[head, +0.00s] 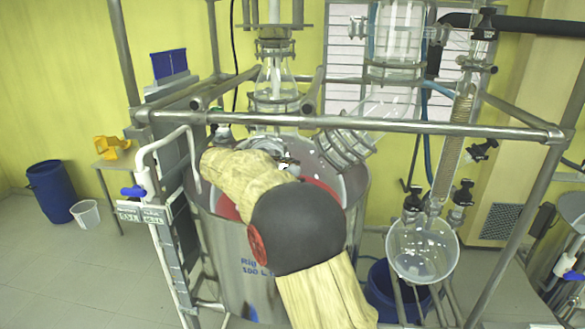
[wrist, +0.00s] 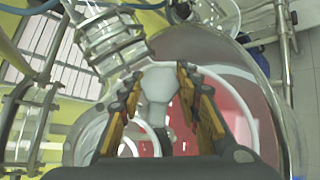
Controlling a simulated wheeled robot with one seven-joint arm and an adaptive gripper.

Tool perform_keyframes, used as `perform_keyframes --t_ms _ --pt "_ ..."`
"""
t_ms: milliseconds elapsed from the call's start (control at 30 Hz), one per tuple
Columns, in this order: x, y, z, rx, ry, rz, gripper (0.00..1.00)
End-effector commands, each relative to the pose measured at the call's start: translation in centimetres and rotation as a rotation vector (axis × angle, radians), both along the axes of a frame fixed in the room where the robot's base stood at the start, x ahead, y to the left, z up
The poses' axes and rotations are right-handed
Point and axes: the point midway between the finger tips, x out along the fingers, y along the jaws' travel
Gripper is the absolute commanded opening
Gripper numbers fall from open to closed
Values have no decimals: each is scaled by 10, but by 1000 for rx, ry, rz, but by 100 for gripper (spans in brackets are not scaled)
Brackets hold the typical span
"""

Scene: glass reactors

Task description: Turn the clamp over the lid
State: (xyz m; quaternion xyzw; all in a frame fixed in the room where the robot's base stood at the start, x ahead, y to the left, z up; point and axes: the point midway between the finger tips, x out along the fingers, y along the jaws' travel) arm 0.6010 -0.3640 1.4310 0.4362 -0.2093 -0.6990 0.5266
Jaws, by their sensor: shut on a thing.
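In the wrist view my gripper (wrist: 160,78) has its two dark and orange fingers on either side of a pale grey-white clamp (wrist: 158,90). The fingers are shut on it, at the rim of the reactor. The glass lid (wrist: 210,48) lies beyond and around it, with a white ring and red surface showing through. In the head view the reactor vessel (head: 235,245) is a large steel-coloured drum, and the glass lid (head: 262,143) shows partly behind my arm. My arm covers most of the rim there, and the fingers and clamp are not clear in that view.
A steel rail (head: 350,124) crosses in front of the reactor. Glass pipework (head: 345,148) rises right of the lid; its ribbed joint (wrist: 112,42) is close to my left finger in the wrist view. A round flask (head: 422,250) hangs at the right. A white pipe (head: 165,140) stands at the left.

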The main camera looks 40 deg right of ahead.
Motion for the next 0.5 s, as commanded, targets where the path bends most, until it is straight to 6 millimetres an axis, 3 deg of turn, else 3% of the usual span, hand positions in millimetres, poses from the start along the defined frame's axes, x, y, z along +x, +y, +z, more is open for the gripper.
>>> perform_keyframes --t_ms 500 --pt "0 -1 1 191 -222 -247 8"
